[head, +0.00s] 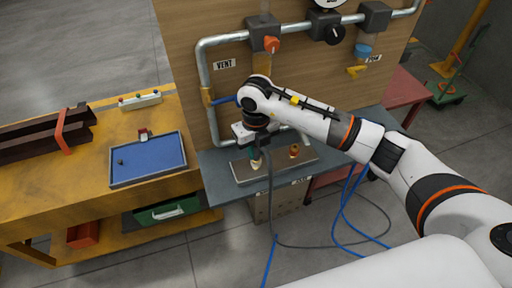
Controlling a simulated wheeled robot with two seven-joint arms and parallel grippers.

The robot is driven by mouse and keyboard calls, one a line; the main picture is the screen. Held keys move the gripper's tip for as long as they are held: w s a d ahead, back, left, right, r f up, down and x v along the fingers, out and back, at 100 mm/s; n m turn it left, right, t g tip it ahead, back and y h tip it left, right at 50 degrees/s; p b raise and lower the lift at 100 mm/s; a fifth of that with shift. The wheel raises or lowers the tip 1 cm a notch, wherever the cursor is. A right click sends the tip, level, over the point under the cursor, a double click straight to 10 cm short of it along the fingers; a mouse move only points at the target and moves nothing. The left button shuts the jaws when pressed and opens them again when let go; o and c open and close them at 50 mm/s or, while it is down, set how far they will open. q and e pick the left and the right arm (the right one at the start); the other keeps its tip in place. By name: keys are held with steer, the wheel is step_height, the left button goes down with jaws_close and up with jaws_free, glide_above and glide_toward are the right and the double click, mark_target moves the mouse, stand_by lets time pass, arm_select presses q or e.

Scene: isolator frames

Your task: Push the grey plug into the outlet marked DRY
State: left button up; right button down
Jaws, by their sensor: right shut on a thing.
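My right gripper (254,150) reaches down over the grey plate (245,174) on the bench at the foot of the wooden panel. It is shut on the grey plug, which is mostly hidden by the gripper. A grey cable (270,185) hangs from there to the floor. Small labels (300,181) on the bench's front edge are too small to read. My left gripper is out of view.
The wooden panel (225,105) carries grey pipes (204,70), valves and a VENT sign (224,65). A yellow bench (50,200) with a blue tray (150,160) stands at the left. Blue hoses (345,215) hang to the floor at the right.

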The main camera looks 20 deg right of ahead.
steer(key=c, duration=1.1)
jaws_free()
steer(key=shift+f, duration=0.1)
steer(key=shift+c, duration=0.2)
step_height(320, 180, up, 12)
steer(key=shift+r+b, duration=0.1)
steer(key=shift+b, duration=1.15)
